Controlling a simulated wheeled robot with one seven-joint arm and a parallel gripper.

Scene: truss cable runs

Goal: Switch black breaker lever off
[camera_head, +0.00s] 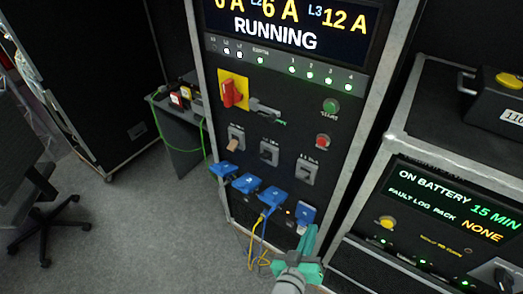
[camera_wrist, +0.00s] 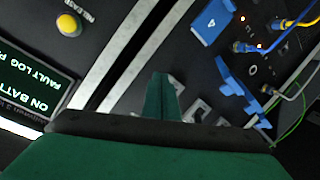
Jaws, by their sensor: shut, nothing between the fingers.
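Three breakers sit in a slanting row on the black cabinet front in the head view. The left breaker (camera_head: 236,138) has a tan lever, the middle breaker (camera_head: 269,152) a dark one, and the right breaker (camera_head: 307,171) a dark grey one. I cannot tell for sure which lever is the black one or how each is set. My green gripper (camera_head: 311,236) is shut and empty, below the right breaker and in front of the lower panel. In the wrist view my gripper (camera_wrist: 161,92) partly hides grey breaker parts (camera_wrist: 196,106) behind it.
Blue socket covers (camera_head: 247,183) line the panel under the breakers, with yellow and blue cables (camera_head: 262,225) hanging. A red rotary switch (camera_head: 233,93) sits above. The display (camera_head: 292,20) reads RUNNING. A battery unit (camera_head: 440,207) stands close at right. Open floor (camera_head: 150,225) lies left.

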